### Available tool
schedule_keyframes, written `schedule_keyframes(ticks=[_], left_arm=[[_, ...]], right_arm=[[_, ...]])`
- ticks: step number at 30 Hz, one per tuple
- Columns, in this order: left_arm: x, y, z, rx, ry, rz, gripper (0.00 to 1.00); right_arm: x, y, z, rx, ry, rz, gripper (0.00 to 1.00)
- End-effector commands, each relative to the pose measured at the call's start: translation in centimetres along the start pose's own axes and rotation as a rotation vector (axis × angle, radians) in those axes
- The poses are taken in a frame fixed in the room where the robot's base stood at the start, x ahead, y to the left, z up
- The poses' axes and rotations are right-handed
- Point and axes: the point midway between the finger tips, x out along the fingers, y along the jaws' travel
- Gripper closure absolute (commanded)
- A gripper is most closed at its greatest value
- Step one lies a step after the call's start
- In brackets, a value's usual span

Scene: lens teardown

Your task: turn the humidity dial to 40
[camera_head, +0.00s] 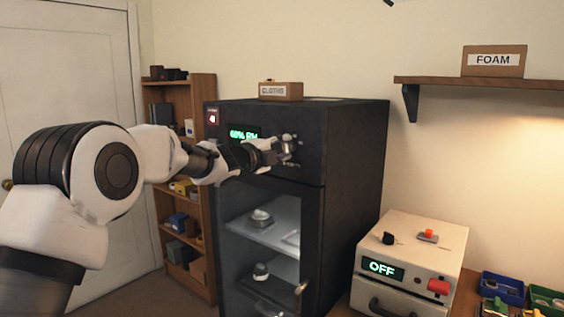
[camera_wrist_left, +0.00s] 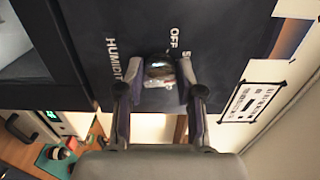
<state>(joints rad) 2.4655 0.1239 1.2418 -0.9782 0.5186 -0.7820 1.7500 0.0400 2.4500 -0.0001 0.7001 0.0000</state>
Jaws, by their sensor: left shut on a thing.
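The humidity dial (camera_wrist_left: 159,70) is a shiny round metal knob on the dark upper panel of the black cabinet (camera_head: 352,150). In the left wrist view, the printed words HUMIDI and OFF and a digit 5 show around it. My left gripper (camera_head: 284,151) reaches in from the left and is shut on the dial, with one finger on each side in the left wrist view (camera_wrist_left: 157,88). In the head view the gripper mostly hides the dial. The green cabinet display (camera_head: 243,133) seems to read 60% RH, partly covered by my arm. My right gripper is not in view.
The cabinet's lower part shows lit shelves (camera_head: 262,232) with small items. A cream box (camera_head: 420,248) with an OFF display stands at right, beside small coloured bins (camera_head: 503,289). A wooden bookcase (camera_head: 203,90) stands behind at left. A FOAM box (camera_head: 494,61) sits on the wall shelf.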

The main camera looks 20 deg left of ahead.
Motion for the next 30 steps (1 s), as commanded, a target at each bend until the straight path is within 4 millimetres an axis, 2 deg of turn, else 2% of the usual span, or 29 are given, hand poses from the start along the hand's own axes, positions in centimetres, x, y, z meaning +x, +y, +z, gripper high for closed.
schedule_keyframes(ticks=[1, 12, 21, 30], left_arm=[[0.0, 0.6, -0.1, 0.043, 0.001, 0.0, 0.98], [0.0, 0.5, -0.1, 0.38, 0.001, 0.002, 0.98], [0.1, 0.4, -0.1, 0.564, 0.002, 0.004, 0.98], [0.1, 0.3, -0.1, 0.633, 0.003, 0.006, 0.98]], right_arm=[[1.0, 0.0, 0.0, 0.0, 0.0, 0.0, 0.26], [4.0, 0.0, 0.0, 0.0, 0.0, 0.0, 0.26], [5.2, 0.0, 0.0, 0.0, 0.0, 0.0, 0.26], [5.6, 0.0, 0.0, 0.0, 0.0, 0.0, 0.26]])
